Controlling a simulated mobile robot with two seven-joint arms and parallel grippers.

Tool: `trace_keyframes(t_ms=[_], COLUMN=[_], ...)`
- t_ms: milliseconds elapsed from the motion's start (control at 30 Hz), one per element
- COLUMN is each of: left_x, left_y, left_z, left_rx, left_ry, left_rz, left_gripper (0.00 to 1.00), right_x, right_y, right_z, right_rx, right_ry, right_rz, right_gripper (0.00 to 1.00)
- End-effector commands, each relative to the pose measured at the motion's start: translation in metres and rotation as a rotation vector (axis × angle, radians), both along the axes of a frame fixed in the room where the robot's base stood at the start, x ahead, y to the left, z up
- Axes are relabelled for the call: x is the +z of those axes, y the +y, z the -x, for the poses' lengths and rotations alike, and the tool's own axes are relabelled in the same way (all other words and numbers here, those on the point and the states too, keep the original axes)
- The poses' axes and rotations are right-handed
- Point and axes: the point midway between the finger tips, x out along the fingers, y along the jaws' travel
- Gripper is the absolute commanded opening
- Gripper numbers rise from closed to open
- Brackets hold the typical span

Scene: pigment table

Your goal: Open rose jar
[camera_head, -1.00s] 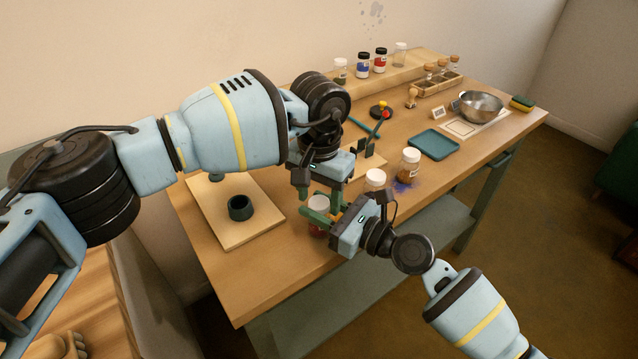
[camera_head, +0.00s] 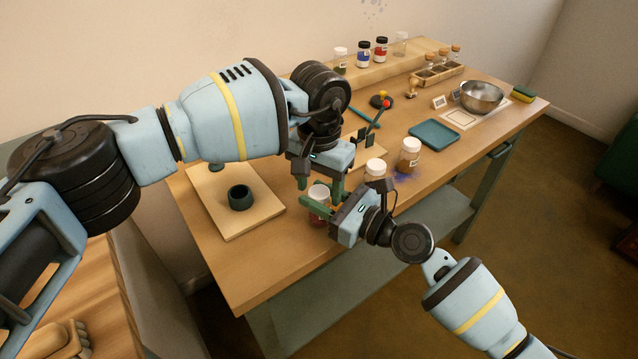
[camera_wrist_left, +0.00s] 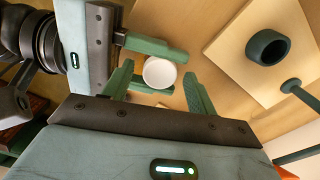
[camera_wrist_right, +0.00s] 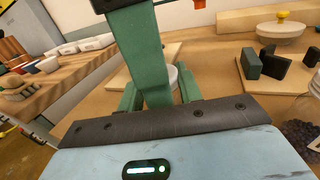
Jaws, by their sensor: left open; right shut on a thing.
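The rose jar (camera_head: 318,194), with a white lid and dark reddish contents, stands at the table's front edge. My right gripper (camera_head: 322,208) is shut on its body from the right. In the left wrist view the round white lid (camera_wrist_left: 160,72) shows between the open fingers of my left gripper (camera_wrist_left: 158,88), which points down from above. In the head view my left gripper (camera_head: 319,184) hangs at the lid's height with a finger on either side. In the right wrist view a left finger hides most of the lid (camera_wrist_right: 172,76). Whether the left fingers touch the lid is unclear.
A white-lidded jar (camera_head: 376,168) and a brown-filled jar (camera_head: 409,156) stand close on the right, beside a blue-purple powder stain. A board (camera_head: 262,215) with a dark cup (camera_head: 240,197) lies left. A teal tray (camera_head: 434,138) and metal bowl (camera_head: 481,97) are farther right.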

Motion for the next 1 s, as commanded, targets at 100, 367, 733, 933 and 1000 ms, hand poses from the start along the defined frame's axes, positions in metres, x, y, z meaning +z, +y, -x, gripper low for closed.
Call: trace_keyframes(t_ms=[100, 367, 733, 933, 1000], left_x=[0.001, 0.023, 0.045, 0.045, 0.045], left_y=[0.0, 0.0, 0.0, 0.0, 0.0], left_z=[0.0, -0.001, 0.0, 0.0, 0.0], left_rx=[0.0, 0.0, 0.0, 0.0, 0.0], left_ry=[0.0, -0.002, 0.0, 0.0, 0.0], left_rz=[0.0, 0.0, 0.0, 0.0, 0.0], left_gripper=[0.58, 0.58, 0.58, 0.58, 0.58], right_x=[-0.001, -0.001, -0.001, -0.001, -0.001], right_y=[0.0, 0.0, 0.0, 0.0, 0.0], right_z=[0.0, 0.0, 0.0, 0.0, 0.0], right_rx=[0.0, 0.0, 0.0, 0.0, 0.0], right_ry=[0.002, 0.002, 0.002, 0.002, 0.001], right_rz=[0.001, 0.001, 0.001, 0.001, 0.0], right_gripper=[0.0, 0.0, 0.0, 0.53, 0.6])
